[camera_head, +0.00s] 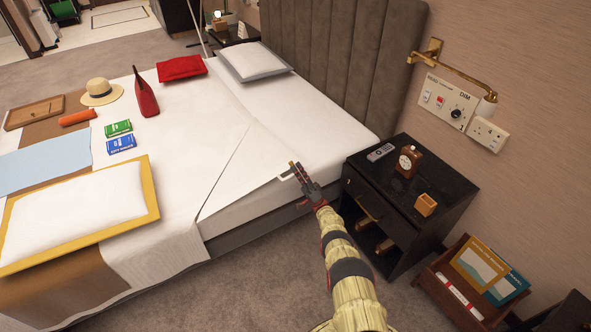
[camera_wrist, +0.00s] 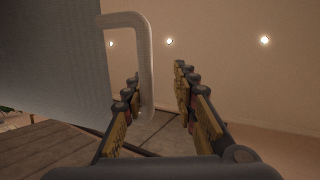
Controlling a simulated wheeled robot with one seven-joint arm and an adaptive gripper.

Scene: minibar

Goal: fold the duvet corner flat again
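The white duvet (camera_head: 190,120) covers the bed. Its near right part has a triangular corner flap (camera_head: 240,165), marked off by a diagonal line. A small pale loop (camera_head: 285,176) sticks out from the flap's right tip. My gripper (camera_head: 295,168) is at this loop, by the bed's right edge. In the wrist view a white panel, seemingly the flap (camera_wrist: 55,60), fills the upper left, and the loop (camera_wrist: 146,60) hangs from its right edge. My gripper (camera_wrist: 156,82) is open there, its fingers apart with the loop's lower part between them. I cannot tell whether they touch.
A dark nightstand (camera_head: 405,200) with a remote, a clock and a small wooden box stands right of my gripper. A tufted headboard (camera_head: 345,70) rises behind the bed. A yellow-edged cushion (camera_head: 80,210), books, a hat and a red bag lie farther left on the bed.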

